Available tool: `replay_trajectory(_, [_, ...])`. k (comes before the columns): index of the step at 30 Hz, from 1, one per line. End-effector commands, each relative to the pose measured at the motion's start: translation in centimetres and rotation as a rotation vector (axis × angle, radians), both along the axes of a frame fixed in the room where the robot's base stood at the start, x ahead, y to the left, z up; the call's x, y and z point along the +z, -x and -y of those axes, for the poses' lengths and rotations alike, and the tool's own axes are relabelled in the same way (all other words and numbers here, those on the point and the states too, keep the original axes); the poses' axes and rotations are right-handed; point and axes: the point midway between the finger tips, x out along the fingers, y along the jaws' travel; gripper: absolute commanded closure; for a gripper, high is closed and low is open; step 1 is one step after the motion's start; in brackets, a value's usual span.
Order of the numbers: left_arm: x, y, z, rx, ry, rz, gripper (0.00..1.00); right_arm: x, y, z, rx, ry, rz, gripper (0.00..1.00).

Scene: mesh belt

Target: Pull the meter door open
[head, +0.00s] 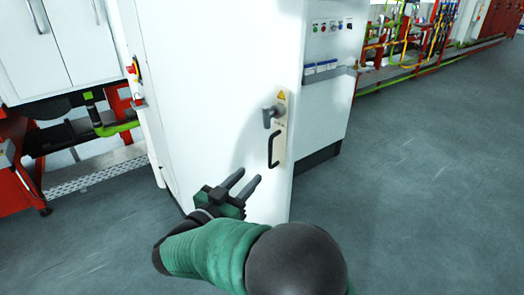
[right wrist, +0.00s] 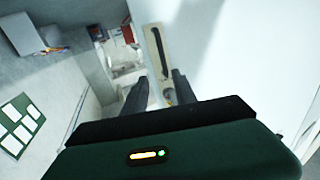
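The meter door (head: 230,90) is the tall white front panel of a white cabinet in the head view. It carries a grey knob-like latch (head: 274,114) with a yellow warning sticker above and a black bar handle (head: 274,149) below. My right gripper (head: 246,184) is open and empty, below and to the left of the handle, in front of the door. In the right wrist view, the dark handle (right wrist: 160,54) shows beyond the two spread fingers (right wrist: 157,90), apart from them. My left gripper is not in view.
A side panel with buttons (head: 328,27) and a grey ledge (head: 330,74) stands right of the door. White cabinets (head: 60,45) and red frames (head: 18,180) are at the left. Coloured pipes (head: 400,45) run at the back. The grey floor (head: 430,180) at right is clear.

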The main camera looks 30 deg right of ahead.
Motion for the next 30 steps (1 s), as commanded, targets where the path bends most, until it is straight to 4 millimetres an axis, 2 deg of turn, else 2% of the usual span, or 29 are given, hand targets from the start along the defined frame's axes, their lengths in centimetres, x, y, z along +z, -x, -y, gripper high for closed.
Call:
replay_trajectory(1, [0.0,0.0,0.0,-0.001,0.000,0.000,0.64,-0.1,-0.7,1.2,-0.006,0.001,-0.002,0.67])
replay_trajectory(7, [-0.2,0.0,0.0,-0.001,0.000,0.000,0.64,0.0,-3.5,5.2,-0.003,0.008,-0.004,0.67])
replay_trajectory(15, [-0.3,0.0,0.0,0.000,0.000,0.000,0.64,0.1,-6.1,10.2,-0.001,0.006,-0.001,0.67])
replay_trajectory(21, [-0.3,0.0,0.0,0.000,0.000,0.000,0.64,0.0,-6.8,11.4,0.001,0.006,-0.003,0.67])
replay_trajectory(26, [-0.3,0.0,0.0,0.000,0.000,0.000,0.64,0.1,-6.7,11.3,0.002,0.007,-0.002,0.67])
replay_trajectory(27, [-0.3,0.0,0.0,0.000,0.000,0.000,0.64,0.1,-6.7,11.3,0.002,0.007,-0.002,0.68])
replay_trajectory(30, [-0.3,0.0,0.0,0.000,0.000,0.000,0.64,0.1,-6.7,11.3,0.002,0.007,-0.002,0.81])
